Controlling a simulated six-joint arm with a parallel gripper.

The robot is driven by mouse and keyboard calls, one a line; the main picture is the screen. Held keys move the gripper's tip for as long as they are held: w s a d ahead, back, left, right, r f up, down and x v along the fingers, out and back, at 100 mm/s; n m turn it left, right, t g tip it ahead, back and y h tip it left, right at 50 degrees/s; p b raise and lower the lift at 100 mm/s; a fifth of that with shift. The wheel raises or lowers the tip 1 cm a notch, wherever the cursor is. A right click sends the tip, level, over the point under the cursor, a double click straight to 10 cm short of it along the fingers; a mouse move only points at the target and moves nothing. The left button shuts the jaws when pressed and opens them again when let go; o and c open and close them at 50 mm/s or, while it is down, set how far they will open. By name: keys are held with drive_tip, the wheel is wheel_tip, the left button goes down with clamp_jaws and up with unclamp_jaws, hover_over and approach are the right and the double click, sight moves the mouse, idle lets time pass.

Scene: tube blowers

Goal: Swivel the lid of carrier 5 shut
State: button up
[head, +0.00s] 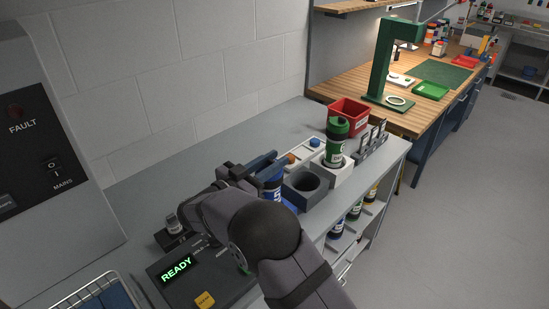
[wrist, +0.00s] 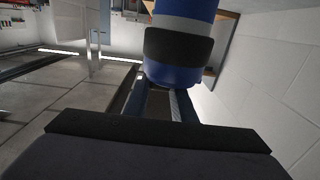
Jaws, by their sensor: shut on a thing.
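My arm hides the lower part of the carrier in the head view.
A grey block with a round hole (head: 305,187) stands right of carrier 5. Beyond it are a green carrier (head: 336,140) in a white holder and a red bin (head: 349,115). A control box (head: 200,275) lit READY is at the front. Several carriers sit on the shelf below.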

drive_tip(key=shift+a+r+m+g+h, duration=0.1)
drive_tip(key=shift+m+g+h, duration=0.2)
drive_tip(key=shift+g, duration=0.1)
drive_tip(key=o, duration=1.1)
drive_tip(key=shift+s, duration=0.1)
drive_tip(key=shift+c, duration=0.2)
drive_tip(key=shift+s+a, duration=0.25)
drive_tip(key=shift+a, duration=0.05)
drive_tip(key=b+v, duration=0.2)
drive_tip(key=v, duration=0.4)
drive_tip(key=shift+s+b, duration=0.25)
drive_tip(key=shift+b, duration=0.05)
drive_tip(key=shift+a, duration=0.15)
